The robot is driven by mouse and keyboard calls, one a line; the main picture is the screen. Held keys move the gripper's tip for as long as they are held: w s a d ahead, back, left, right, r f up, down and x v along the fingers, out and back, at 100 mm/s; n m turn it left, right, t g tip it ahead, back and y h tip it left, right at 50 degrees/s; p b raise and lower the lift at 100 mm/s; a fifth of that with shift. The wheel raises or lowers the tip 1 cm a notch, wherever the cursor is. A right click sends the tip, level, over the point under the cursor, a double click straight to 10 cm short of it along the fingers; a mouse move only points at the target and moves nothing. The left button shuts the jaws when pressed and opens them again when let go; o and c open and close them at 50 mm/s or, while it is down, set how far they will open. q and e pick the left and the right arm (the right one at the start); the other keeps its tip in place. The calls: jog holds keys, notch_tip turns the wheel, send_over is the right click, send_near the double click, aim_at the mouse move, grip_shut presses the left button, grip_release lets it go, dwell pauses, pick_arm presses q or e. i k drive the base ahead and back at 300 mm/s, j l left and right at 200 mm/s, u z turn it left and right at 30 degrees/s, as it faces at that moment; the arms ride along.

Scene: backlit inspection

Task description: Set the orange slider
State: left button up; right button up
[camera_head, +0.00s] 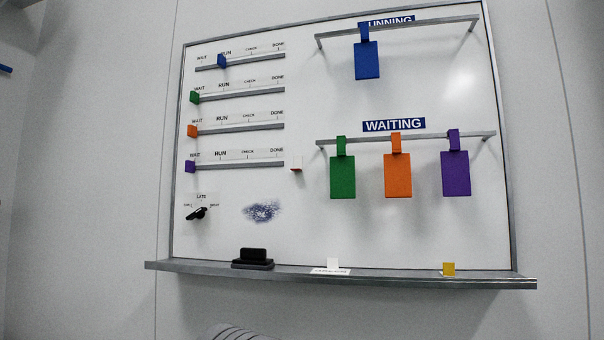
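The orange slider (193,131) sits at the left end of its rail (240,128), under the WAIT label, third row from the top. An orange tag (398,175) hangs on the lower bar (470,136) marked WAITING, between a green tag (342,177) and a purple tag (455,173). The blue slider (221,61) stands near RUN on the top rail. The green slider (194,97) and purple slider (190,167) are at WAIT. Neither gripper is in view.
A blue tag (367,60) hangs on the upper bar. A black knob (197,214), a small white-and-orange block (297,164) and a dark smudge (262,212) are on the board. The ledge (400,278) holds a black eraser (253,258) and a yellow block (448,269).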

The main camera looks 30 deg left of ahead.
aim_at(191, 130)
jog(key=u, duration=1.6)
